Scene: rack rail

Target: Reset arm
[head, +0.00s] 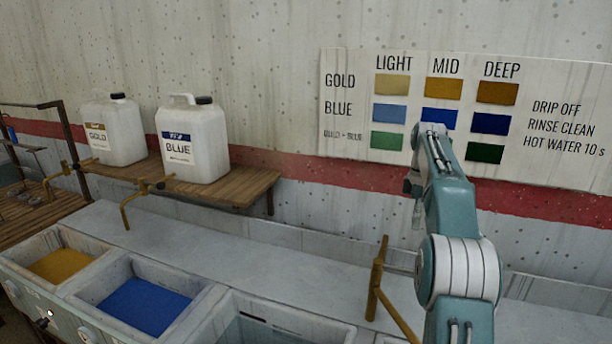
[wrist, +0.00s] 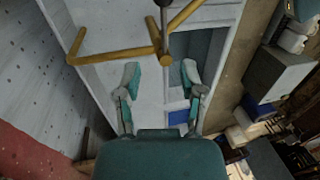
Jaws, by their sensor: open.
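My gripper (wrist: 160,80) is open and empty in the wrist view. Its two teal and grey fingers are spread apart over the grey counter and basins. A brass tap (wrist: 155,48) shows just beyond the fingertips; I cannot tell how far apart they are. In the head view my teal arm rises at the right in front of the wall, folded at its upper joint. My gripper cannot be made out in the head view. A brass tap (head: 376,278) stands beside the arm there.
A gold dye basin (head: 60,265), a blue dye basin (head: 143,305) and a third basin (head: 265,330) line the counter. White jugs marked GOLD (head: 112,132) and BLUE (head: 192,142) stand on a wooden shelf (head: 235,186). A colour chart (head: 465,118) hangs on the wall.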

